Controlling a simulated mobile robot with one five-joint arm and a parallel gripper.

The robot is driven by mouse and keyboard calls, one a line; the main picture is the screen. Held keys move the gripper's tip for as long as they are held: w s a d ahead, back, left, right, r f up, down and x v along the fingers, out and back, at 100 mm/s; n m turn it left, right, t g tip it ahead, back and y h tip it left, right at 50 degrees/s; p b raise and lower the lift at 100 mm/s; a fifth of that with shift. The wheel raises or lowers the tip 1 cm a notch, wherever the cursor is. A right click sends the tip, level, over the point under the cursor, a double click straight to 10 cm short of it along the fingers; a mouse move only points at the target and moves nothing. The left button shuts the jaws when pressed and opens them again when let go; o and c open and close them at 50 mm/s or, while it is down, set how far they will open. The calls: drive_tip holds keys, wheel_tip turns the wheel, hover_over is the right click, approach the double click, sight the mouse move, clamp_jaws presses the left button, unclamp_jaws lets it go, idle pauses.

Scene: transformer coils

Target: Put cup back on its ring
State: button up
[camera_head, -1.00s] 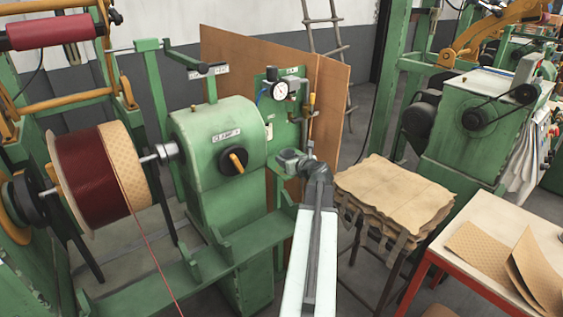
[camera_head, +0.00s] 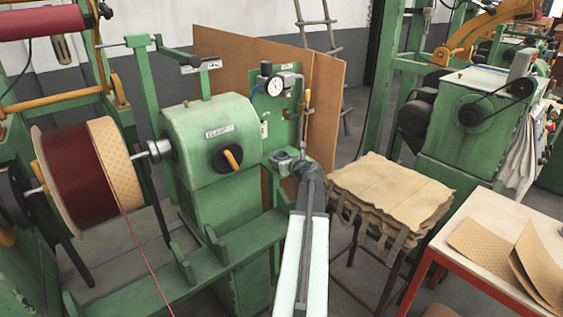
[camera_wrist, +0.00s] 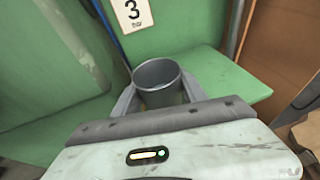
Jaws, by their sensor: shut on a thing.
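My gripper (camera_wrist: 158,92) is shut on a grey, open-topped cup (camera_wrist: 158,72), one finger on each side of it. The cup looks empty and roughly upright, in front of a green panel. In the head view my gripper (camera_head: 286,160) is beside the green panel (camera_head: 288,115), below the pressure gauge. The cup and fingers merge there into one small grey shape. I cannot make out the ring apart from it. The cup's base is hidden in the wrist view, so I cannot tell whether it touches anything.
The green clamp housing (camera_head: 212,140) with an orange-handled knob stands left of my gripper. The pressure gauge (camera_head: 275,87) and pipes are above it. A brown board (camera_head: 325,105) stands behind. A stool with tan sheets (camera_head: 390,190) is at right. A green ledge (camera_wrist: 235,82) lies beyond the cup.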

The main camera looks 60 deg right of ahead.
drive_tip(key=o, duration=1.5)
drive_tip(key=shift+o, duration=0.2)
drive_tip(key=shift+s+a+r+p, duration=0.15)
drive_tip(key=shift+s+r+p, duration=0.15)
drive_tip(key=shift+p, duration=0.15)
drive_tip(key=p+v, duration=0.3)
drive_tip(key=v, duration=0.8)
drive_tip(key=shift+s, duration=0.2)
drive_tip(key=shift+a, duration=0.1)
